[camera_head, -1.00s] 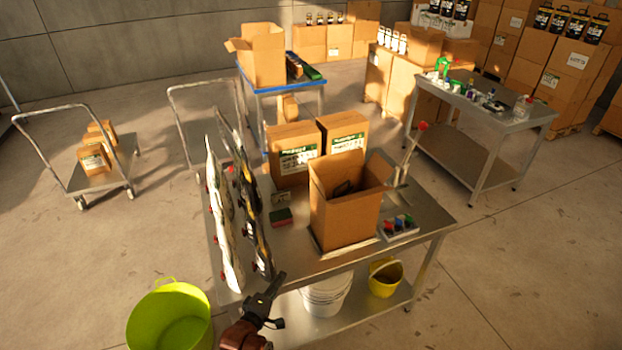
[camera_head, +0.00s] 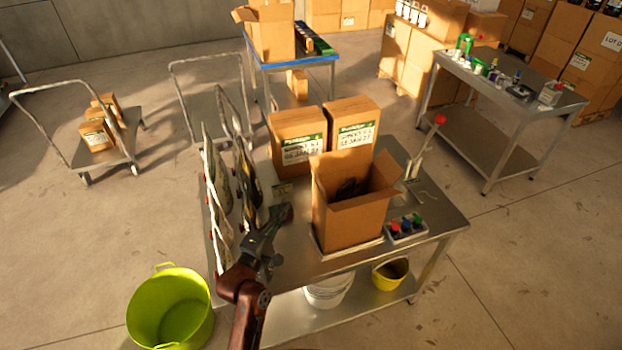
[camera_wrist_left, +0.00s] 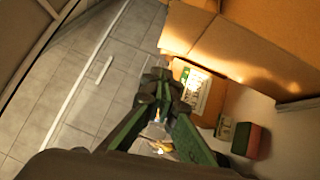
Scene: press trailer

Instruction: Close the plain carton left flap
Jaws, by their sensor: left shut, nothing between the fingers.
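The plain carton (camera_head: 345,220) stands open-topped on the steel table. One flap rises at its back and another leans out to the right; I cannot make out the left flap clearly. My left gripper (camera_head: 286,212) is shut and empty, to the left of the carton and apart from it in the head view. In the left wrist view, the shut fingers (camera_wrist_left: 160,76) point toward cardboard surfaces (camera_wrist_left: 245,45) at the upper right; I cannot tell which carton each belongs to. My right gripper is not in view.
Two labelled cartons (camera_head: 298,140) stand behind the plain carton. Upright bags (camera_head: 245,180) stand at the table's left. A tray with coloured items (camera_head: 407,229) lies at the right. A red and green block (camera_wrist_left: 247,139) shows in the wrist view.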

